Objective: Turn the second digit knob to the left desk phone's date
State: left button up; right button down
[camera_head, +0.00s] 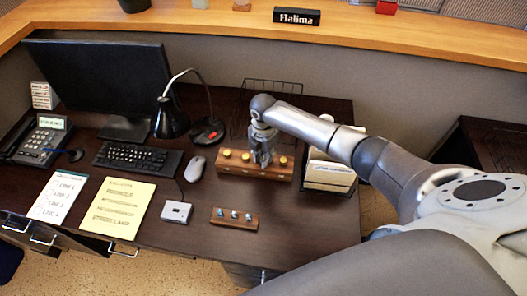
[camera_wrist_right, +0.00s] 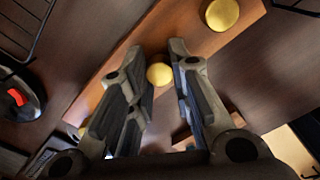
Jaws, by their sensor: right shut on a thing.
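The wooden knob box (camera_head: 253,174) stands on the desk, with brass knobs along its top. My right gripper (camera_head: 262,160) is over it, right of the middle, and hides part of the top in the head view. In the right wrist view a round brass knob (camera_wrist_right: 159,74) sits between the fingertips of my right gripper (camera_wrist_right: 160,72), which is shut on it. Another brass knob (camera_wrist_right: 222,14) shows beyond it. The desk phone (camera_head: 42,140) is at the far left; its lit display (camera_head: 51,122) is too small to read surely. My left gripper is not in view.
A black lamp (camera_head: 170,117) stands behind and left of the box, and a mouse (camera_head: 195,168) lies left. A paper tray (camera_head: 330,172) is close on the right. A small wooden block (camera_head: 234,220) with blue-topped parts lies in front. A yellow sheet (camera_head: 116,210) lies left.

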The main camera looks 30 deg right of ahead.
jog(key=m+p, duration=0.3)
jog(key=m, duration=0.3)
jog(key=shift+r+m+p, duration=0.15)
jog(key=shift+m+p, duration=0.15)
jog(key=m+p, duration=0.2)
jog(key=m, duration=0.2)
jog(key=shift+m, duration=0.3)
jog(key=c, duration=1.3)
grip_release()
notch_tip(320, 180, up, 12)
jog(key=shift+f, duration=0.15)
jog(key=shift+f, duration=0.1)
